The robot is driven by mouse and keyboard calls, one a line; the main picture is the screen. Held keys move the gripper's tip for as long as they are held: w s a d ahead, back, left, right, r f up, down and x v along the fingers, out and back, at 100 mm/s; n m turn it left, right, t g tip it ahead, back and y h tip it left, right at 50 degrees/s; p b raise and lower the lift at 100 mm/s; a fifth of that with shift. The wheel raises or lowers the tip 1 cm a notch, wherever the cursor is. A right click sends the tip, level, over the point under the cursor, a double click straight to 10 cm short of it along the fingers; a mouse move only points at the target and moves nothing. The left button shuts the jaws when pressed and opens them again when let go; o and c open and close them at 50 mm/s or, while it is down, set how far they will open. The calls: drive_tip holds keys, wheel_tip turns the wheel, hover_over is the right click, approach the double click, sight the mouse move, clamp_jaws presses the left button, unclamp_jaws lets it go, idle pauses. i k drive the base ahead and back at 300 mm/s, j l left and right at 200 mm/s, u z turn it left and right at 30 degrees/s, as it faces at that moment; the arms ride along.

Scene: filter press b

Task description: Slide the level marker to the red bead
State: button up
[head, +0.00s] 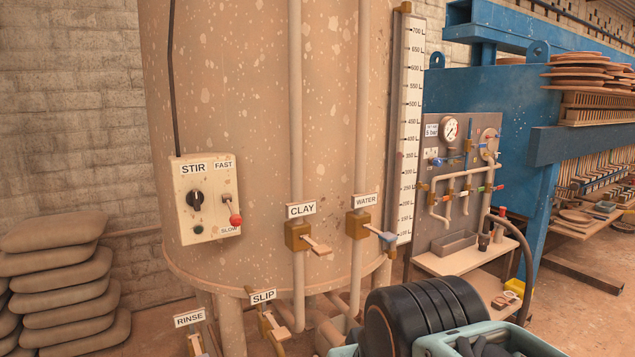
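The tall level scale (410,130) stands upright on the right side of the speckled tank, marked in litres from about 100 near the bottom to 700 near the top. A narrow sight tube (394,110) runs along its left edge. I cannot clearly make out the level marker or the red bead on the scale or tube at this size. My arm's dark, rounded links and pale teal parts show at the bottom right, below and in front of the scale. My gripper's fingertips are not in view.
Valves labelled CLAY (298,236) and WATER (359,223) stick out from the tank left of the scale's lower end. A STIR box (207,200) with a red-knobbed lever is further left. A gauge panel (458,180) and the blue press (500,105) stand at right.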

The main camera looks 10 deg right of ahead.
sight(426, 188)
drive_tip(key=z, duration=0.8)
